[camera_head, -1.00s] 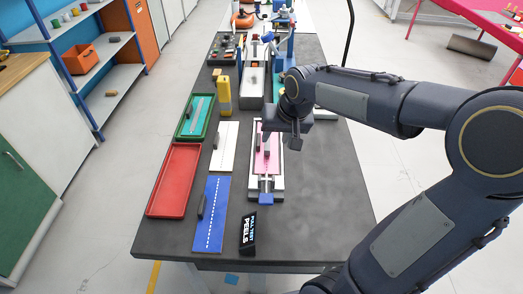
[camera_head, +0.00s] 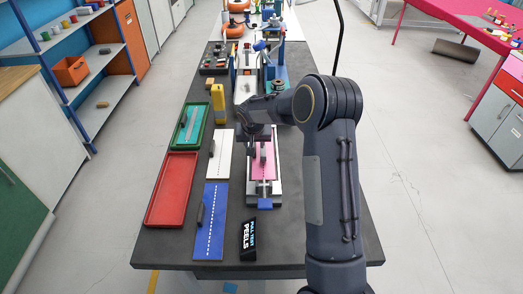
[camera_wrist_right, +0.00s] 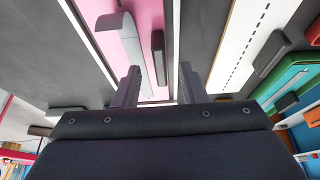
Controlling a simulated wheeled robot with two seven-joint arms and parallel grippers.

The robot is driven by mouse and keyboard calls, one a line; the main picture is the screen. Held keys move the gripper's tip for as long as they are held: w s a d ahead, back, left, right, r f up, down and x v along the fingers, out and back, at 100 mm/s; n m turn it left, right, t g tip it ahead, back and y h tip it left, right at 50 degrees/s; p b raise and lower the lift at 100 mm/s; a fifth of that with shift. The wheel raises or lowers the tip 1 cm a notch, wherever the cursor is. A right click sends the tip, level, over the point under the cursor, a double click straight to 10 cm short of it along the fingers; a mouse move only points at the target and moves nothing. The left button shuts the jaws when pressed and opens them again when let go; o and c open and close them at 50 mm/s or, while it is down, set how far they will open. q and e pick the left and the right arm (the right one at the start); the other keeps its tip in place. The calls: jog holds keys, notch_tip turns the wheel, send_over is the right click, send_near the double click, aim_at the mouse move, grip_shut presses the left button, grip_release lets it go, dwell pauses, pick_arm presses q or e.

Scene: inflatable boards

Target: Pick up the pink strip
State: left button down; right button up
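The pink strip (camera_head: 263,172) lies lengthwise in a pale frame on the dark table, partly hidden at its far end by my right arm. In the right wrist view the pink surface (camera_wrist_right: 183,14) carries a grey curled band (camera_wrist_right: 130,40) and a short dark bar (camera_wrist_right: 158,56). My right gripper (camera_head: 248,146) is above the far part of the frame. In the wrist view its two fingers (camera_wrist_right: 160,68) are apart, with nothing clearly held between them; the dark bar appears ahead of the gap. My left gripper is not in view.
A white board (camera_head: 222,160), blue board (camera_head: 208,226), red tray (camera_head: 172,192) and green tray (camera_head: 186,135) lie left of the frame. A yellow bottle-like object (camera_head: 218,103) stands behind. A black "PEELS" sign (camera_head: 248,240) is near the front edge. The table's front right is bare.

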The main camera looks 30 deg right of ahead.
jog(key=shift+x, duration=0.85)
jog(key=shift+w+r, duration=0.1)
jog(key=shift+c, duration=0.5)
grip_shut()
jog(key=shift+r, duration=0.15)
